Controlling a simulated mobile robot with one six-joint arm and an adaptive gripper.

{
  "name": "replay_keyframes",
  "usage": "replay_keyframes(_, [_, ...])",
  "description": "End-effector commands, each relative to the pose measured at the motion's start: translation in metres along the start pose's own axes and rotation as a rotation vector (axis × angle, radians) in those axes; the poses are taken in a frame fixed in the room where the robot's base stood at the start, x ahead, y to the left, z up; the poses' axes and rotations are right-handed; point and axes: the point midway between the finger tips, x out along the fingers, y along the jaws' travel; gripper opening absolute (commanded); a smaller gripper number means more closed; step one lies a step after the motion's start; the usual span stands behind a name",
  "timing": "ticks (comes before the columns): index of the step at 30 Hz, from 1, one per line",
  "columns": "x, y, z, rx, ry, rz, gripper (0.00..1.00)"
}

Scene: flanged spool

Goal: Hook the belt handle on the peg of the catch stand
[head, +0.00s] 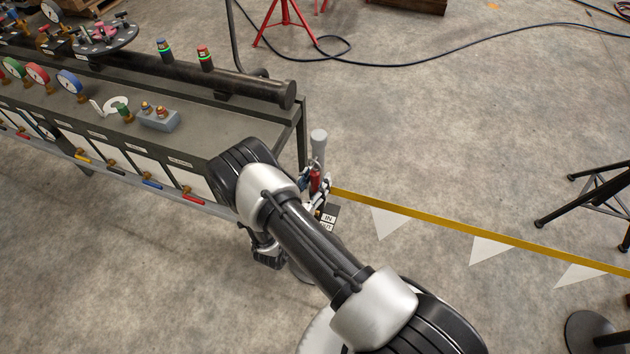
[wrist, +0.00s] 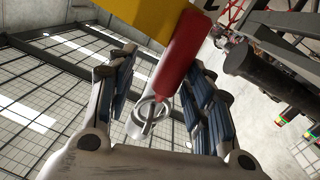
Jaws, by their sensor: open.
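The yellow belt (head: 470,230) runs from the catch stand area off to the right, with white pennants hanging from it. Its red handle (head: 315,180) is beside the grey upright post (head: 318,148) at the bench's end. In the wrist view the red handle (wrist: 182,58) lies between the fingers of my gripper (wrist: 160,78), which stand apart on both sides. A metal ring (wrist: 153,106) at the handle's end overlaps a pale grey cylinder (wrist: 136,125). I cannot tell whether the ring is around it. In the head view my gripper (head: 321,194) is partly hidden by my arm.
The bench (head: 225,125) with gauges, valves and a dark pipe (head: 230,78) is close on the left. A small IN/OUT sign (head: 328,219) is below the handle. Black stand legs (head: 590,195) are at the right. A black cable crosses the floor behind.

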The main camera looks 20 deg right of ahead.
Motion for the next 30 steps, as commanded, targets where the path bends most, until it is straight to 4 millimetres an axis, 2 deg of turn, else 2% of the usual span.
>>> replay_keyframes(8, [-0.007,-0.001,0.0,-0.002,-0.001,-0.004,0.47])
replay_keyframes(11, [-0.02,-0.002,0.0,-0.002,0.0,-0.006,0.47])
replay_keyframes(21, [-0.091,-0.001,0.0,-0.001,0.001,-0.006,0.47])
replay_keyframes(25, [-0.109,-0.001,0.0,0.0,0.0,-0.004,0.47])
replay_keyframes(30, [-0.119,0.0,0.0,0.0,0.0,0.0,0.47])
